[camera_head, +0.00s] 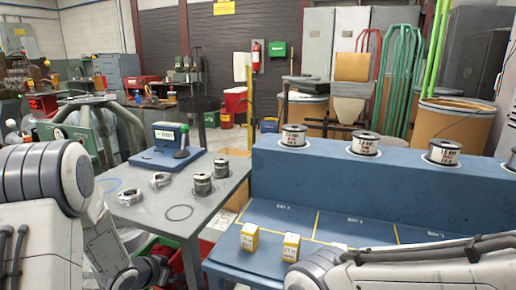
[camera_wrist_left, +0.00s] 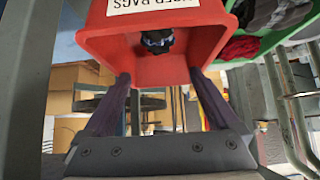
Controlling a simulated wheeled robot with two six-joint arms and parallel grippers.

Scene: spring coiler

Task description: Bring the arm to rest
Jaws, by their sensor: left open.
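My left arm (camera_head: 45,185) comes in from the left and bends down beside the grey table (camera_head: 215,215). My left gripper (camera_head: 155,272) is low at the table's near left side, partly cut off by the frame edge. In the left wrist view, its two dark fingers (camera_wrist_left: 159,78) are spread apart with nothing between them. A red bin (camera_wrist_left: 100,47) with a white label is just beyond the fingertips; a dark object lies in it. My right arm (camera_head: 400,268) crosses the lower right over the blue bench; its gripper does not show.
The grey table carries a blue scale (camera_head: 165,160), two dark spools (camera_head: 202,184) and wire coils (camera_head: 160,180). A green bin (camera_wrist_left: 250,42) adjoins the red one.

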